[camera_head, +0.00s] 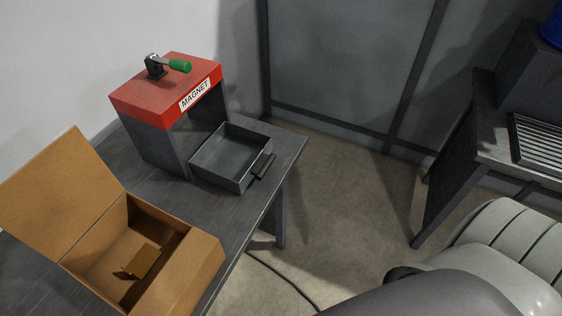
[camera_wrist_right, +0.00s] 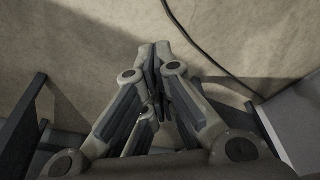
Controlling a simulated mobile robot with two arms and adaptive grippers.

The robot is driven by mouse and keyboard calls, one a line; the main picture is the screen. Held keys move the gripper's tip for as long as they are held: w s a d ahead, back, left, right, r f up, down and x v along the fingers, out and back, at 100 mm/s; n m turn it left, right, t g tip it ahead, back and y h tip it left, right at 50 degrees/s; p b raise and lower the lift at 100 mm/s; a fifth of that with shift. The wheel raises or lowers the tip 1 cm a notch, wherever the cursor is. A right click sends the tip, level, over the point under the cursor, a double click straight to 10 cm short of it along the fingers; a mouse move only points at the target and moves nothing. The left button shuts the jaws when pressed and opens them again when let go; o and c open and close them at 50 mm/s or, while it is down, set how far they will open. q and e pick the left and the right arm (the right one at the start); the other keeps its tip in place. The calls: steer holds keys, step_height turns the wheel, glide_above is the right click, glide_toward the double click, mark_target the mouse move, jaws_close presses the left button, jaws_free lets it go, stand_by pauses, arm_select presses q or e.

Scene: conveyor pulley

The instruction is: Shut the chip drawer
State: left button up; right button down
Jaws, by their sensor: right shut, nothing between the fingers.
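The chip drawer (camera_head: 229,160) is a grey open-topped tray with a dark handle (camera_head: 264,166) on its front right side. In the head view it stands pulled out from under the red-topped magnet unit (camera_head: 165,95), and it looks empty. My right gripper (camera_wrist_right: 157,50) shows in the right wrist view, shut and empty, above the floor. It is not seen near the drawer. My left gripper is in neither view.
An open cardboard box (camera_head: 203,262) with a small brown piece (camera_head: 142,260) inside stands on the dark table (camera_head: 285,150) near the drawer. A green-handled clamp (camera_head: 178,65) tops the magnet unit. Another dark table (camera_head: 458,165) stands right. A cable (camera_head: 285,281) lies on the floor.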

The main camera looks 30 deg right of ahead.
steer(key=w+d+r+m+t, duration=0.2)
steer(key=w+d+r, duration=0.2)
steer(key=w+r, duration=0.25)
steer(key=w+d+r+m+t+y, duration=0.1)
steer(key=w+d+r+m, duration=0.25)
steer(key=w+r, duration=0.35)
steer(key=w+d+r+m+t, duration=0.2)
steer(key=w+d+r, duration=0.25)
steer(key=r, duration=0.35)
steer(key=w+a+r+t+y, duration=0.1)
steer(key=w+a+r+y, duration=0.15)
steer(key=r, duration=0.55)
steer(key=w+a+r+t+y+p, duration=0.15)
steer(key=w+a+r, duration=0.25)
steer(key=r, duration=0.5)
steer(key=w+a+r+y, duration=0.2)
steer(key=w+a+r, duration=0.1)
steer(key=r, duration=0.5)
steer(key=shift+m, duration=0.45)
steer(key=shift+w+a+r+p+x, duration=0.15)
steer(key=shift+r+p+x, duration=0.2)
steer(key=shift+x, duration=1.8)
steer(key=shift+a+r+p+x, duration=0.2)
steer(key=shift+p+x, duration=0.3)
steer(key=shift+x, duration=1.65)
steer(key=shift+w+a+r+p+x, duration=0.1)
steer(key=shift+r+p+x, duration=0.25)
steer(key=shift+x, duration=1.85)
steer(key=shift+f, duration=0.1)
